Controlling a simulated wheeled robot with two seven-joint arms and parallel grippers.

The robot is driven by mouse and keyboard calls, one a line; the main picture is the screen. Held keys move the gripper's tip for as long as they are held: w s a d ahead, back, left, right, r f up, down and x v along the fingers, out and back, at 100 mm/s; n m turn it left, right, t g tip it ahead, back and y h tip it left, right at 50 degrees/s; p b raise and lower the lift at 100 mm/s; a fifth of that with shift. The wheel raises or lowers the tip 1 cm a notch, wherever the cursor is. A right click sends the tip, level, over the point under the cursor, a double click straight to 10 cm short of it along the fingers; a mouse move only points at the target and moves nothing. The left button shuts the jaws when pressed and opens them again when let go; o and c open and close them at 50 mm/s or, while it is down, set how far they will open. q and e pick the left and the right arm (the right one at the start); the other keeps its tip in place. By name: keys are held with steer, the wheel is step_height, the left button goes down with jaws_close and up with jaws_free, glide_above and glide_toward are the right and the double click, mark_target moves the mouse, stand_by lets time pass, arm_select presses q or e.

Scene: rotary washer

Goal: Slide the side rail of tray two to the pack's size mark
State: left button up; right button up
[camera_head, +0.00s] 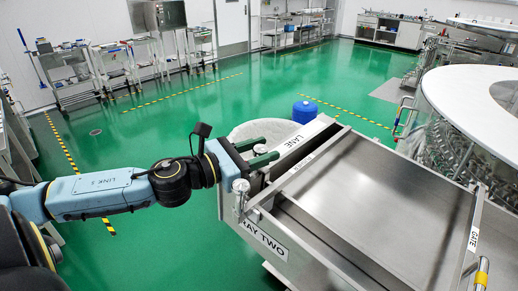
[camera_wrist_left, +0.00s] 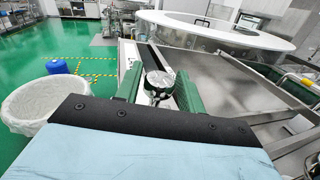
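Tray two (camera_head: 264,238), labelled "RAY TWO" where visible, is a steel tray at the right of the head view. A long metal rail (camera_head: 302,167) runs along its left side, beside a strip marked "LANE" (camera_head: 287,144). My left gripper (camera_head: 258,152) is at the near end of that strip. A round-topped metal post (camera_head: 240,187) stands just below the gripper in the head view. I cannot make out the size mark. My right gripper is out of view.
A wide steel panel (camera_head: 385,185) lies right of the rail, with a "GATE" label (camera_head: 473,240) at its right edge. A white round machine (camera_head: 475,110) stands beyond. A pale tub (camera_wrist_left: 45,100) and a blue drum (camera_head: 304,111) stand behind the gripper.

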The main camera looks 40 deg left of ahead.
arm_select(q)
steer(key=shift+o, duration=1)
steer(key=shift+v, duration=1.35)
steer(key=v, duration=1)
steer(key=shift+s, duration=0.4)
steer(key=shift+a, duration=0.1)
